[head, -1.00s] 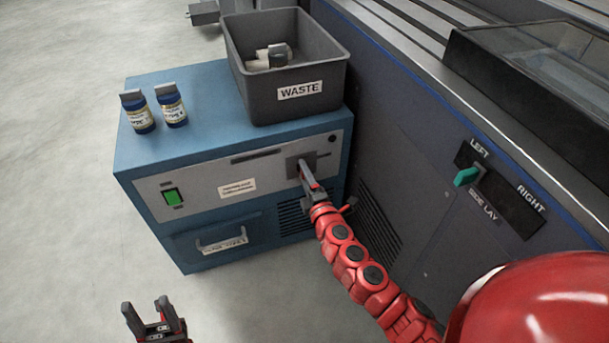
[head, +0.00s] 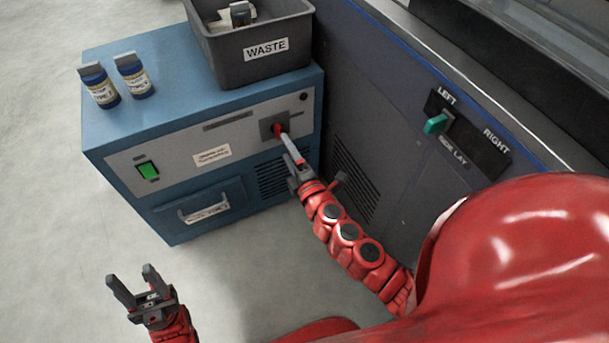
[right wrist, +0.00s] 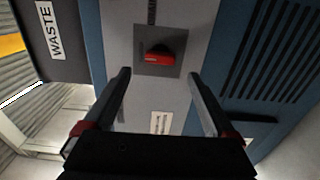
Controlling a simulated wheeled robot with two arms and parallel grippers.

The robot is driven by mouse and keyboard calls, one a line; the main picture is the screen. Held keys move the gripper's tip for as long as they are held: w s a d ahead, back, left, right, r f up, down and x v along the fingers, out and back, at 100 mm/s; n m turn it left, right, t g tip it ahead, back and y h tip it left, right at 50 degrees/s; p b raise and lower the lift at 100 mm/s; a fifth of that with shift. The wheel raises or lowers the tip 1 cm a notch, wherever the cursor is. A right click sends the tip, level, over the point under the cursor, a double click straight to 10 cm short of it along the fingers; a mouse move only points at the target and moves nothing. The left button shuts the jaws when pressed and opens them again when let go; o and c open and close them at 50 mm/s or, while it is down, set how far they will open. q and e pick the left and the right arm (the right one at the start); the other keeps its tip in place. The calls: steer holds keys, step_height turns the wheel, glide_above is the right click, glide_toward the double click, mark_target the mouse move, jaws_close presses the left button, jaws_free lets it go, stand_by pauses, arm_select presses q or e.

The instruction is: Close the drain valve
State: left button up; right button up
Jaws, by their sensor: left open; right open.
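The drain valve appears to be the red handle (head: 277,130) on a dark square plate at the right of the blue unit's front panel. In the right wrist view the red handle (right wrist: 160,57) lies crosswise on its plate, ahead of the fingertips. My right gripper (head: 288,150) points at it, and its fingers hide part of the valve in the head view. In the right wrist view the right gripper (right wrist: 160,76) is open and empty, with the handle centred beyond the gap. My left gripper (head: 131,275) is open and empty, low at the left, away from the unit.
A grey WASTE bin (head: 236,70) and two blue bottles (head: 133,77) stand on the blue unit (head: 165,85). The front has a green switch (head: 148,170) and a drawer (head: 200,208). A dark machine side with a teal side-lay lever (head: 436,124) stands right.

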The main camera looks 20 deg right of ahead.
steer(key=s, duration=1.1)
steer(key=shift+d+p, duration=0.2)
steer(key=shift+p, duration=0.15)
